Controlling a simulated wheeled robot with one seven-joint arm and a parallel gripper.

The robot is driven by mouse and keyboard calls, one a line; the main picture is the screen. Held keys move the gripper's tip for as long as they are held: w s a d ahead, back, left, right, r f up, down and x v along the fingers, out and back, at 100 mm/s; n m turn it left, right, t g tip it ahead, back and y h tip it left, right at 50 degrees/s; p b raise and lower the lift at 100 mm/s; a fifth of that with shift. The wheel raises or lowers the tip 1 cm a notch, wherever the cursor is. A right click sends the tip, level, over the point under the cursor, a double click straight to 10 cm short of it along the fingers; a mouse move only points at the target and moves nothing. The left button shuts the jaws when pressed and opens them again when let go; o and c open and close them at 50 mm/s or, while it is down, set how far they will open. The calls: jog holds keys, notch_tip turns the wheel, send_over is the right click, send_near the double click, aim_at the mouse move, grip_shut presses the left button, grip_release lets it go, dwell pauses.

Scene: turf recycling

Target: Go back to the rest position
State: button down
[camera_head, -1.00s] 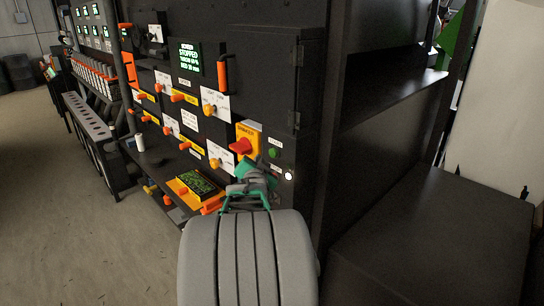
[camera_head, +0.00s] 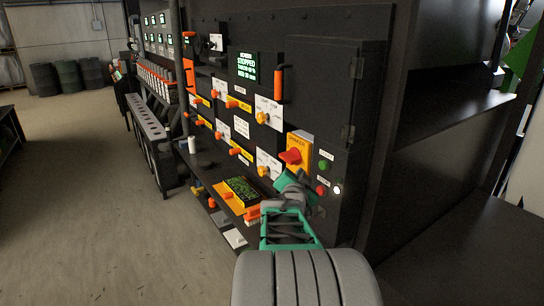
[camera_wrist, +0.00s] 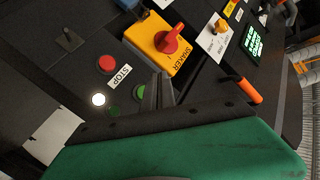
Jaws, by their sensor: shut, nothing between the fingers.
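My gripper (camera_head: 293,184) is shut and empty in front of the dark control panel, just below the yellow shaker plate (camera_head: 306,143) with its red knob (camera_head: 291,156). In the wrist view the closed dark fingers (camera_wrist: 159,88) point toward the panel. There they overlap the picture beside a green button (camera_wrist: 140,92) and below the shaker plate (camera_wrist: 154,43). A red button (camera_wrist: 107,64) and a lit white button (camera_wrist: 98,99) are left of the fingers. I cannot tell whether the fingers touch the panel.
A screen (camera_head: 246,67) reads STOPPED, with an orange handle (camera_head: 278,84) beside it. A low shelf holds a yellow-framed display (camera_head: 241,191). Black shelving (camera_head: 440,120) stands close on the right. The floor (camera_head: 80,190) on the left is open, with barrels (camera_head: 68,76) at the back.

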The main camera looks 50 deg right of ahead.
jog(key=s+a+f+n+g+y, duration=0.3)
jog(key=s+a+f+n+y, duration=0.15)
jog(key=a+f, duration=0.4)
jog(key=s+a+f+n+g+y, duration=0.35)
jog(key=a+f+y, duration=0.2)
jog(key=f, duration=0.65)
jog(key=s+a+n+g+y, duration=0.25)
jog(key=a+n, duration=0.25)
jog(key=a, duration=1.3)
jog(key=w+a+r+n+t, duration=0.1)
jog(key=w+a+r+n, duration=0.1)
jog(key=a, duration=0.4)
jog(key=w+a+r+n+t+y, duration=0.1)
jog(key=w+a+r+n+t, duration=0.1)
jog(key=a+r+n, duration=0.2)
jog(key=a, duration=0.3)
jog(key=shift+a+t, duration=0.25)
jog(key=shift+t, duration=0.05)
jog(key=shift+r, duration=0.1)
